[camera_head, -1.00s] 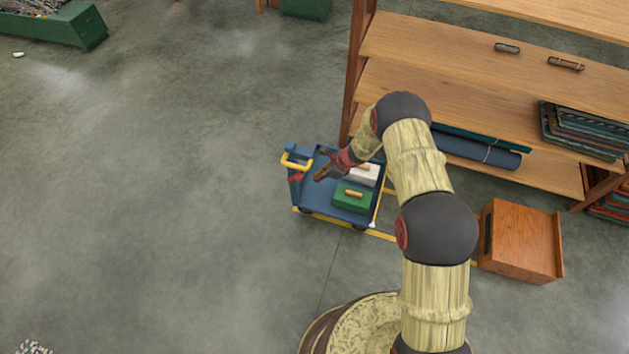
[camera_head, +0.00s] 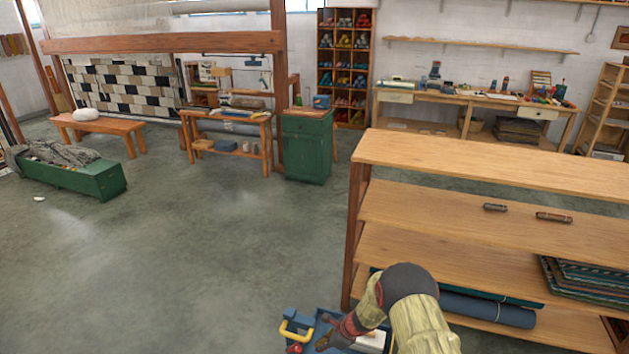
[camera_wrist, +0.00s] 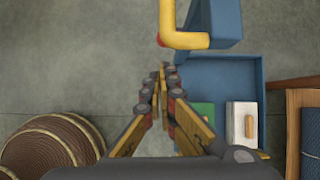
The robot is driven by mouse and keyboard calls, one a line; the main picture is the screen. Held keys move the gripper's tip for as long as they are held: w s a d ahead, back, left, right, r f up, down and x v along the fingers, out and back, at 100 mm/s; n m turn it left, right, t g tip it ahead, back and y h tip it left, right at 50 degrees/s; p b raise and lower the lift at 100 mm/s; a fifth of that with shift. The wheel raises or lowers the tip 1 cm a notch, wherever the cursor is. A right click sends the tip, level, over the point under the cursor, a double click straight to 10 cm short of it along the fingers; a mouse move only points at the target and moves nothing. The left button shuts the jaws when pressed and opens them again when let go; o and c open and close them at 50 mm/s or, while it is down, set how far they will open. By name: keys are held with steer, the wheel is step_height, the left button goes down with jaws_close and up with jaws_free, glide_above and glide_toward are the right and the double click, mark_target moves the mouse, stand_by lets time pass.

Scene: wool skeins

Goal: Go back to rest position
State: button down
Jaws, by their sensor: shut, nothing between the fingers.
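My gripper (camera_head: 326,332) is at the lower edge of the head view, above a blue cart with a yellow handle (camera_head: 296,331). In the wrist view my gripper (camera_wrist: 162,72) is shut with nothing between its fingers. The fingers point toward the cart's handle end, over the cart's left side and the floor. The blue cart (camera_wrist: 210,72) carries a white box (camera_wrist: 236,122) with a tan handle and a green box (camera_wrist: 203,112), partly hidden by a finger.
Wooden shelves (camera_head: 470,212) stand just right of my arm, holding a rolled blue mat (camera_head: 488,307) and stacked textiles. A green chest (camera_head: 75,178), a bench (camera_head: 100,127) and a green cabinet (camera_head: 307,150) stand farther back.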

steer(key=s+r+n+g, duration=0.3)
steer(key=s+n, duration=0.4)
steer(key=s, duration=0.4)
steer(key=s+d+r+n+t+h, duration=0.2)
steer(key=s+r, duration=0.6)
steer(key=r, duration=0.8)
steer(key=s+d+r+n+t+h, duration=0.2)
steer(key=s+d+r+n, duration=0.5)
steer(key=r, duration=1)
steer(key=s+d+r+n+t+h, duration=0.1)
steer(key=s+d+r+n, duration=0.4)
steer(key=s+r, duration=0.6)
step_height(320, 180, up, 6)
steer(key=shift+s+d+f+t+h, duration=0.1)
steer(key=shift+s+d+t+h, duration=0.25)
steer(key=shift+d+t, duration=0.6)
